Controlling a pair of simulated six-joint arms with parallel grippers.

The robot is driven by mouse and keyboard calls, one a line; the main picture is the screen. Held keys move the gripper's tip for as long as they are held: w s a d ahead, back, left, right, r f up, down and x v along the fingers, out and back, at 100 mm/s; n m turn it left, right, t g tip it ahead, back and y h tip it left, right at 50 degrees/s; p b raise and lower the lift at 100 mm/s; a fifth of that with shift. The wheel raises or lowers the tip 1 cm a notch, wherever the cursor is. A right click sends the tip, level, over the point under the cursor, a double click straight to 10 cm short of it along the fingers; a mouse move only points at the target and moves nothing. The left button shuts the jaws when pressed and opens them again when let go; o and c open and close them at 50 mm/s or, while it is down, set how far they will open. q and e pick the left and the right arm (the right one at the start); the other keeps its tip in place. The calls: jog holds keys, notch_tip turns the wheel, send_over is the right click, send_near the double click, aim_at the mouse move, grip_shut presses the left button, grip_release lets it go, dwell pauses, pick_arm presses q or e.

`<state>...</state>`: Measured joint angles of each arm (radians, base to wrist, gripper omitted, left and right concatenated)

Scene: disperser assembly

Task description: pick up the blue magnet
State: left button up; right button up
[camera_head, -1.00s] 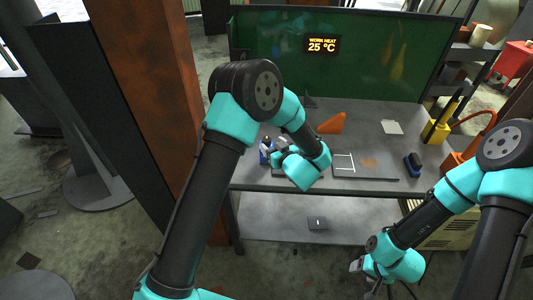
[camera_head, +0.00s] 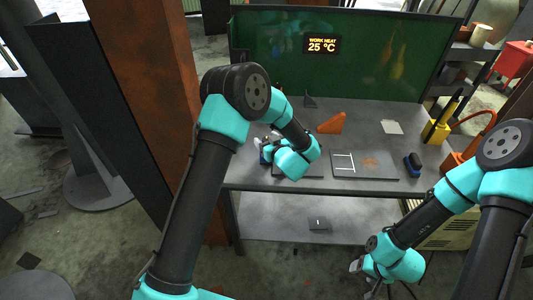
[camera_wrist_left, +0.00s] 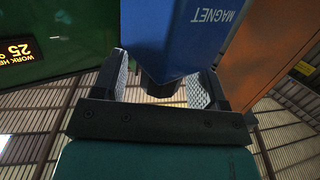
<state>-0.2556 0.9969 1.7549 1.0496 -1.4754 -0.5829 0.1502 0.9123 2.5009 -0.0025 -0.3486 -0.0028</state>
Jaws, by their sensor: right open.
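The blue magnet shows in the left wrist view (camera_wrist_left: 175,40) as a blue body lettered "MAGNET", with a dark rounded part below it. In the head view only a small blue piece of it (camera_head: 263,157) shows at the bench's left end, mostly hidden by my left gripper (camera_head: 266,147). In the left wrist view the two grey fingers of my left gripper (camera_wrist_left: 160,85) stand on either side of the magnet, close to it. I cannot tell whether they press on it. My right gripper (camera_head: 358,266) is open, low in front of the bench, away from the magnet.
The grey bench (camera_head: 350,115) holds an orange wedge (camera_head: 332,124), a flat grey plate (camera_head: 365,164), a blue and black block (camera_head: 413,163) and a pale sheet (camera_head: 392,127). A green panel (camera_head: 400,60) stands behind. An orange-brown column (camera_head: 155,70) stands left. The bench's middle is fairly clear.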

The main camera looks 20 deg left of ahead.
pick_arm(q)
grip_shut()
dwell(0.4)
jog(key=shift+r, duration=0.1)
